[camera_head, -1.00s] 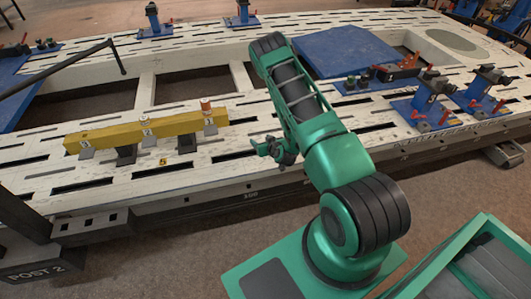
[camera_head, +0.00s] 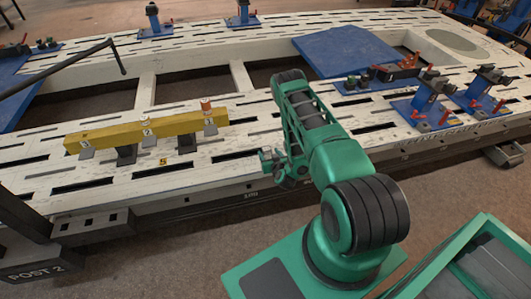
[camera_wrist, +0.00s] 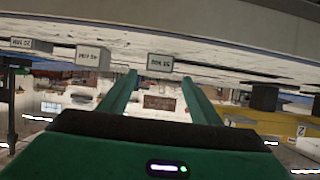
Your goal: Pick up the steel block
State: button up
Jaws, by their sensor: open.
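A yellow beam (camera_head: 178,125) stands on dark supports at the left front of the bench. Small numbered tabs and small pieces sit along it. A pale grey piece (camera_head: 145,119) at its middle could be the steel block, but it is too small to be sure. An orange-brown piece (camera_head: 206,104) stands at its right end. My gripper (camera_head: 266,160) is to the right of the beam, over the bench's front edge, apart from it. In the wrist view its green fingers (camera_wrist: 160,93) are spread with nothing between them. Part of the yellow beam (camera_wrist: 262,121) shows upside down at right there.
The pale slotted bench (camera_head: 100,178) has large openings behind the beam. Blue plates with clamps (camera_head: 436,96) stand at right, and a blue panel (camera_head: 345,50) lies at the back. A black bar (camera_head: 70,66) slants at far left. Grey labelled plates (camera_wrist: 160,62) show in the wrist view.

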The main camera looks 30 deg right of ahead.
aim_at(267, 149)
jog(key=shift+x, duration=3.2)
jog(key=shift+d, duration=0.15)
grip_shut()
